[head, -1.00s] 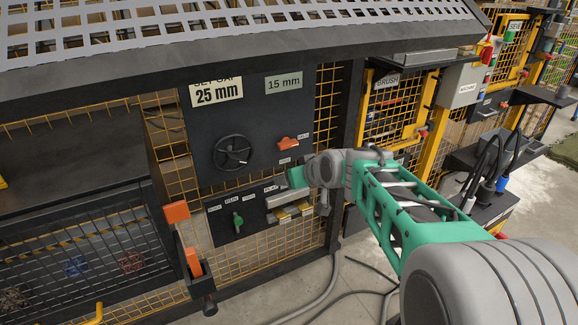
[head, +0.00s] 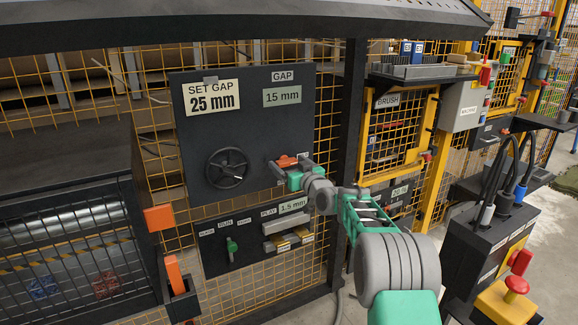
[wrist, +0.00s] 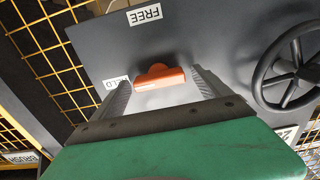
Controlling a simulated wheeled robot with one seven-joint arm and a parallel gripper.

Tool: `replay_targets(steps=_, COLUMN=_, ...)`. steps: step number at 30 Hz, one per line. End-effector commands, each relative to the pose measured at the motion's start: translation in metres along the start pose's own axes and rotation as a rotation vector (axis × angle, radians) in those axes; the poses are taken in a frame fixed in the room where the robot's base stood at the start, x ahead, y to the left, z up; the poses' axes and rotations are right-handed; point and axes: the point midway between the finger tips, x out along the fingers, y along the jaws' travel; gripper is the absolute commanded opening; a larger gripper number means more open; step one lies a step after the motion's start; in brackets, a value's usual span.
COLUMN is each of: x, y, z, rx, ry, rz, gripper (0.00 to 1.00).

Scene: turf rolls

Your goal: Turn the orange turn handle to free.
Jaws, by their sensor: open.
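The orange turn handle (head: 287,161) is on the dark panel, right of the black handwheel. In the wrist view my open gripper (wrist: 160,86) has one finger on each side of the handle, with a gap showing at both sides.
The black handwheel (head: 227,168) is close left of my gripper. Below is a smaller panel with a green handle (head: 232,249) and a grey ledge (head: 286,224). Signs read SET GAP 25 mm (head: 212,97) and GAP 15 mm (head: 282,96). A dark post (head: 347,150) stands to the right.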

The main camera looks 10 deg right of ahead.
Motion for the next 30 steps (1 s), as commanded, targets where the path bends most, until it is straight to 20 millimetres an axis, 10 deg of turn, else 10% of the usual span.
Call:
replay_targets(steps=6, x=0.0004, y=0.0003, z=-0.0002, rx=0.000, ry=0.000, rz=0.001, gripper=0.86)
replay_targets(steps=30, x=0.0001, y=0.0003, z=-0.0001, rx=0.000, ry=-0.001, rz=0.001, gripper=0.25)
